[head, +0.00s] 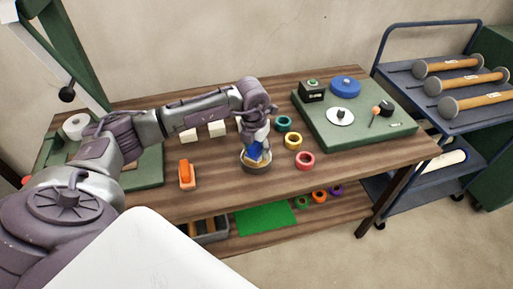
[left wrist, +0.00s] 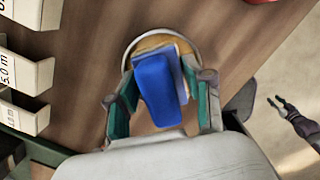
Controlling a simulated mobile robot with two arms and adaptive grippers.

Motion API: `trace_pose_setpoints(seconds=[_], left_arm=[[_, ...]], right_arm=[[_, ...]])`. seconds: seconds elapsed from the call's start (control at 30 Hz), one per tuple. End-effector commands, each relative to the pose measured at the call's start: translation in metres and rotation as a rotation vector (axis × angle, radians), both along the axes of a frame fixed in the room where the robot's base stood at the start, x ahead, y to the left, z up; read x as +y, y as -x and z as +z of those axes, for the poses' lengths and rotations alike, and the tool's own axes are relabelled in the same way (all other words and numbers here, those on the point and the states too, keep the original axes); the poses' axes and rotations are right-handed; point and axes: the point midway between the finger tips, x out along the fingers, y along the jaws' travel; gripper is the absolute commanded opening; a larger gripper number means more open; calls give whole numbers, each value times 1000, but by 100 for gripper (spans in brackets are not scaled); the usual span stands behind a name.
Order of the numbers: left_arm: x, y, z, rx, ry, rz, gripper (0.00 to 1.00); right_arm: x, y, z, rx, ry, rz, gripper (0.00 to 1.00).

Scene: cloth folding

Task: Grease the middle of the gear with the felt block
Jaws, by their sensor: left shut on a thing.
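My left gripper (head: 255,141) is shut on the blue felt block (head: 253,153) at the middle of the table. In the left wrist view the block (left wrist: 157,88) sits between the green-padded fingers of my left gripper (left wrist: 163,98). The block is over or in a round dish (head: 257,167) with a tan inside; I cannot tell whether it touches the contents. A pale disc with a dark centre (head: 340,117), perhaps the gear, lies on the green mat at the right. My right gripper (left wrist: 284,106) appears small, open and empty at the right of the left wrist view.
Teal, yellow and red rings (head: 305,160) lie right of the dish. An orange tool (head: 186,174) and pale labelled blocks (head: 217,129) are to its left. The green mat (head: 390,133) also bears a black box (head: 313,91), a blue disc (head: 345,86) and an orange-tipped tool (head: 376,111).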

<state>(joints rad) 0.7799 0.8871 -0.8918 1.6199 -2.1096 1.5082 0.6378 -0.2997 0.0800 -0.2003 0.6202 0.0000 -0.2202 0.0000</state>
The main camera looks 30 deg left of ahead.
Motion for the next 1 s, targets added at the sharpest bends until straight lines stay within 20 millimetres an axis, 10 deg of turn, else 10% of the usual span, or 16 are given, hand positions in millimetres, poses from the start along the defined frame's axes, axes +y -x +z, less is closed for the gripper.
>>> trace_pose_setpoints(seconds=[1.0], left_arm=[[0,0,34,1,0,0,23]], right_arm=[[-1,0,22,1,1,0,37]])
